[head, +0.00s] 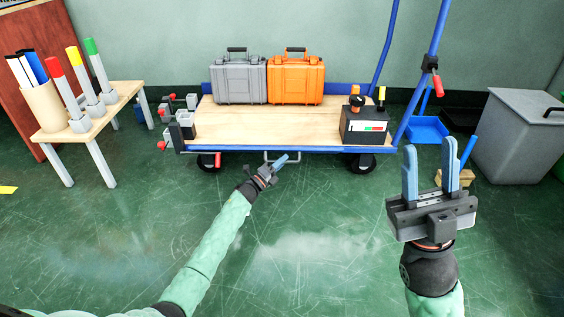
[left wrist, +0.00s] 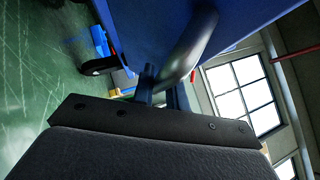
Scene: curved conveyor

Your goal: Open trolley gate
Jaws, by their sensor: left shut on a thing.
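The trolley (head: 235,149) has a wooden deck, a blue frame and dark wheels. A grey metal handle (head: 267,155) hangs at the middle of its front edge; which part of the trolley is the gate I cannot tell for sure. My left gripper (head: 281,161) is at this handle, low in front of the trolley. In the left wrist view the blue fingers (left wrist: 163,92) are shut on the bent grey handle (left wrist: 190,48), close to the blue frame. My right gripper (head: 431,155) is open and empty, to the right in front of the trolley.
A grey case (head: 238,83) and an orange case (head: 295,83) stand on the deck, with a dark box (head: 364,128) at right. Left is a small table (head: 110,108) with coloured-capped posts. A grey bin (head: 515,140) stands right. The green floor in front is clear.

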